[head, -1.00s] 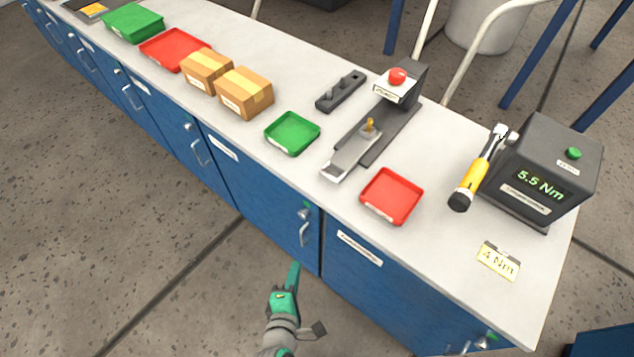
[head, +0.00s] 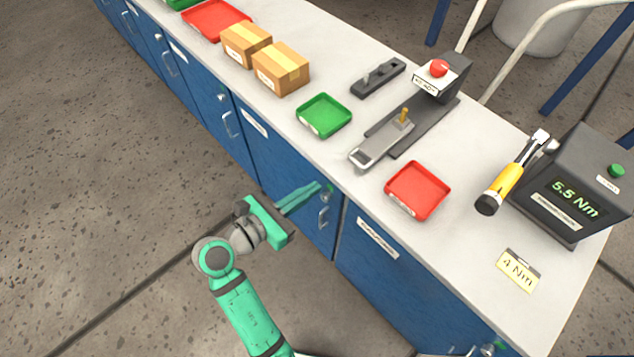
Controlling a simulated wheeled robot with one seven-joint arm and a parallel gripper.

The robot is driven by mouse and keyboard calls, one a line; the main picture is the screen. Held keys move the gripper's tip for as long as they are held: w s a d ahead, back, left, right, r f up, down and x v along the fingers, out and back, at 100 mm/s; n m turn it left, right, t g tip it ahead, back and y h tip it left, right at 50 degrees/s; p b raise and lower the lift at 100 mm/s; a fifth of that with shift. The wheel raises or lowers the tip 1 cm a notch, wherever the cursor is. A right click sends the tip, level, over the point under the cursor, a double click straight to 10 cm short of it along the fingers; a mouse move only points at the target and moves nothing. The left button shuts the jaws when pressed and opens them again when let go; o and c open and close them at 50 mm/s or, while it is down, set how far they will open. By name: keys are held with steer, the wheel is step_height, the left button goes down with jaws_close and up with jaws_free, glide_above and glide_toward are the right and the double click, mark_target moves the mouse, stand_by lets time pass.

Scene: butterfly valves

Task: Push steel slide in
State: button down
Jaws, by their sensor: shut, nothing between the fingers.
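The steel slide (head: 376,148) is a light grey flat bar on a dark base plate (head: 418,136) on the bench. It sticks out toward the front edge, and a brass pin (head: 404,116) stands on it. A dark block with a red button (head: 440,68) and a white label stands at the back end of the base. My gripper (head: 322,190) is shut and empty. It is in front of the blue cabinet doors, below and to the left of the slide's front end, apart from it.
A green tray (head: 323,116) is left of the slide and a red tray (head: 418,190) right of it. Behind are a dark block with pegs (head: 378,78) and two cardboard boxes (head: 280,68). A yellow-handled torque wrench (head: 505,180) leans by a tester reading 5.5 Nm (head: 570,200).

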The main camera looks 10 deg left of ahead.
mark_target(343, 175)
steer(key=x, duration=1.2)
steer(key=shift+w+d+f, duration=0.1)
steer(key=shift+d, duration=0.05)
steer(key=shift+w, duration=0.1)
